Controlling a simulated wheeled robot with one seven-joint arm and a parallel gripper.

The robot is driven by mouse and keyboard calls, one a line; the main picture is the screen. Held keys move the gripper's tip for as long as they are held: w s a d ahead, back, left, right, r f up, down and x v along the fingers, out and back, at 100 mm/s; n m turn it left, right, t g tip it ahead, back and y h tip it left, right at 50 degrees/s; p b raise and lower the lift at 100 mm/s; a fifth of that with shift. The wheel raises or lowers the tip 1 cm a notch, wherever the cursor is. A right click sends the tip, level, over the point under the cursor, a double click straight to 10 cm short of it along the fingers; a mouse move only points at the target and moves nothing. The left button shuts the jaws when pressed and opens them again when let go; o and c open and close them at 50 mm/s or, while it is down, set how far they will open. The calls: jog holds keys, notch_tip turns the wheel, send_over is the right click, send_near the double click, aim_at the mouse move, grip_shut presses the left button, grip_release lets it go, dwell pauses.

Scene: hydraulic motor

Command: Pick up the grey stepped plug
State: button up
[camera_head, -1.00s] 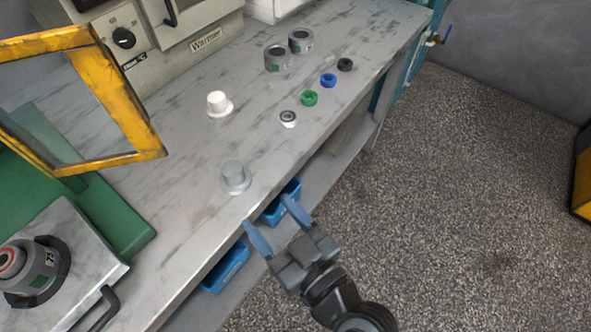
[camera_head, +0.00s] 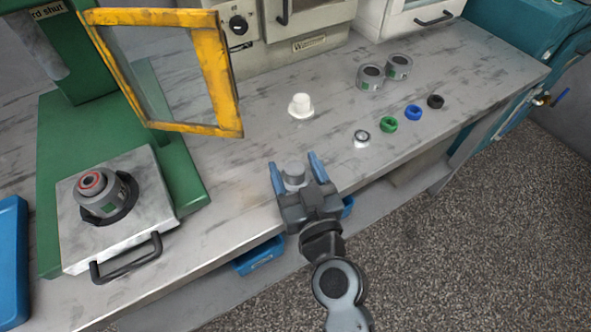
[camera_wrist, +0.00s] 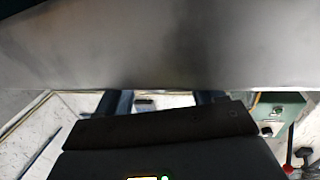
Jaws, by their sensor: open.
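The grey stepped plug (camera_head: 293,173) stands near the front edge of the workbench in the head view. It has a round top, and its lower part is partly hidden by my gripper. My gripper (camera_head: 292,161) is open, with one blue finger on each side of the plug. I cannot tell whether either finger touches it. In the wrist view, a blurred grey surface fills the upper part, and I cannot tell for sure what it is. The fingers (camera_wrist: 162,101) show below it, partly hidden.
A white stepped plug (camera_head: 301,106) stands behind. Small rings, including a green one (camera_head: 388,124), and two grey cylinders (camera_head: 371,77) stand to the right. A yellow frame (camera_head: 228,100) and a green press base (camera_head: 180,165) are to the left. Blue bins (camera_head: 260,257) sit below the bench.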

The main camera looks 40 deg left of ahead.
jog(key=shift+w+a, duration=0.15)
jog(key=shift+a, duration=0.05)
jog(key=shift+c, duration=0.4)
grip_shut()
